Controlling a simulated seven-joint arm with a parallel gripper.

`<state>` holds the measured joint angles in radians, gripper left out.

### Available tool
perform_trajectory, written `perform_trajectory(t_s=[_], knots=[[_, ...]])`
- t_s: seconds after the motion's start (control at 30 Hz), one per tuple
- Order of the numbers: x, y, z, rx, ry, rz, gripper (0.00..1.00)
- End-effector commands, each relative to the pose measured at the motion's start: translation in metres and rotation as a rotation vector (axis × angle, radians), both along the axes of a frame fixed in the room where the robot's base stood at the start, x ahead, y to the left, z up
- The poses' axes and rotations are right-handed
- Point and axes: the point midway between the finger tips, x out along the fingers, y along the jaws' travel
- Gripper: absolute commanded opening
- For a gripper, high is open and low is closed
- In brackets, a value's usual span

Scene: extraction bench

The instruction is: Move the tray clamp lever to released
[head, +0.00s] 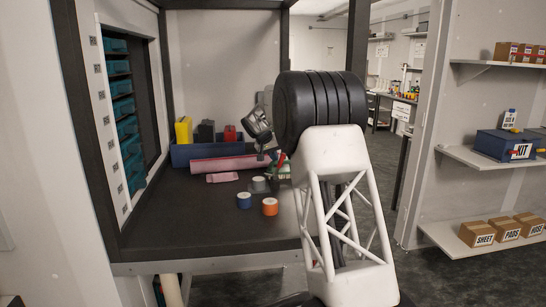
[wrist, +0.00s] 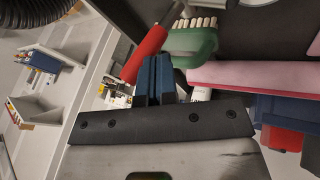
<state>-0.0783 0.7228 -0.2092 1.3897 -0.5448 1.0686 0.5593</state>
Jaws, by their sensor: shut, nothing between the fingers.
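A red-handled lever (wrist: 146,54) on a thin grey rod, which looks like the clamp lever, slants up and to the right in the wrist view. A small red part (head: 282,159) beside my gripper in the head view seems to be the same handle. My gripper (wrist: 155,68) is shut and empty, its blue fingers together. The fingertips are right beside the red handle; I cannot tell whether they touch it. In the head view my gripper (head: 262,156) is low over the back right of the bench. The clamp's base and the tray are not clear, partly hidden by my arm.
A green brush (wrist: 194,42) with white bristles lies close to the fingers. A pink roll (head: 228,163) lies before a blue bin (head: 205,152). Blue (head: 243,200) and orange (head: 270,206) tape rolls and a grey block (head: 259,185) stand nearer. The front left bench is clear.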

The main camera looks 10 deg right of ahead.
Motion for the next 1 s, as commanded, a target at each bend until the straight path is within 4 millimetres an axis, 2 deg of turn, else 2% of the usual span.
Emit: perform_trajectory(t_s=[1.0], knots=[[0.0, -0.012, 0.0, 0.098, 0.003, -0.004, 0.0]])
